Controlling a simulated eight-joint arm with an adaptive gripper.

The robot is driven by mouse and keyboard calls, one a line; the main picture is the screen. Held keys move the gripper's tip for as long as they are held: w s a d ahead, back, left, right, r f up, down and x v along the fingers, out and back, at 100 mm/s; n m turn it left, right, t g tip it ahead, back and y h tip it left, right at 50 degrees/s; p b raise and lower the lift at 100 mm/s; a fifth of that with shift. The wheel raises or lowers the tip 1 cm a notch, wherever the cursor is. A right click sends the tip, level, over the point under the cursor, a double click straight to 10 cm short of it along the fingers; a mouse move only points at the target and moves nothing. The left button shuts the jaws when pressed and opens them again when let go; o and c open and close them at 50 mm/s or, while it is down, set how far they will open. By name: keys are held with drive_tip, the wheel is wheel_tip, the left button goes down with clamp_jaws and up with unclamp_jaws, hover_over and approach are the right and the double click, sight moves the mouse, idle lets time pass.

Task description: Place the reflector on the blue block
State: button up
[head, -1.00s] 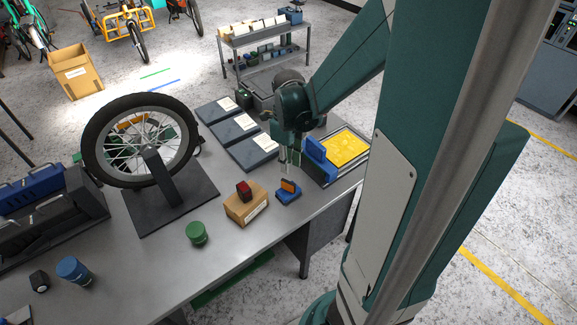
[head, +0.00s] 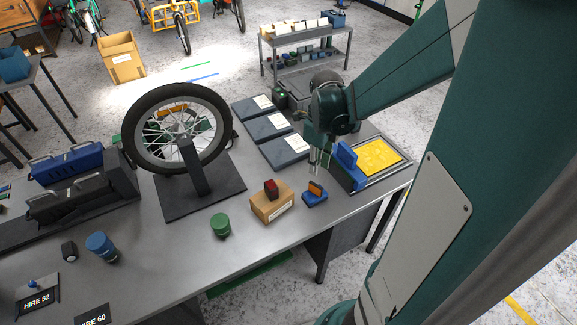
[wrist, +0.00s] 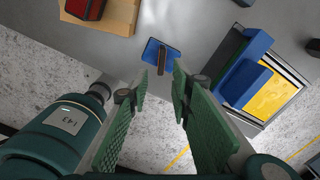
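A blue block (head: 316,201) lies on the grey bench near its front edge. A small orange reflector (head: 315,188) stands upright on top of it. In the wrist view the blue block (wrist: 152,48) lies ahead of my fingertips, with the reflector (wrist: 162,61) on it, seen edge-on and dark. My gripper (head: 319,166) hangs above the block, pointing down. In the wrist view my gripper (wrist: 160,79) is open, with an empty gap between its two green pads. The reflector lines up with this gap, beyond the tips.
A cardboard box (head: 273,208) carrying a red light (head: 271,187) stands just left of the block. A framed yellow tray (head: 381,157) with a blue upright piece (head: 347,157) is to the right. A green pot (head: 220,225) and a wheel on a stand (head: 178,131) are further left.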

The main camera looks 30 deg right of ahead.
drive_tip(key=s+a+r+n+t, duration=0.3)
drive_tip(key=a+r+n, duration=0.5)
drive_tip(key=n, duration=0.7)
drive_tip(key=s+a+r+n+t, duration=0.4)
drive_tip(key=a+r+n, duration=0.5)
drive_tip(key=n, duration=0.6)
drive_tip(key=shift+s+a+n, duration=0.3)
drive_tip(key=shift+s+a, duration=0.55)
drive_tip(key=shift+a, duration=0.35)
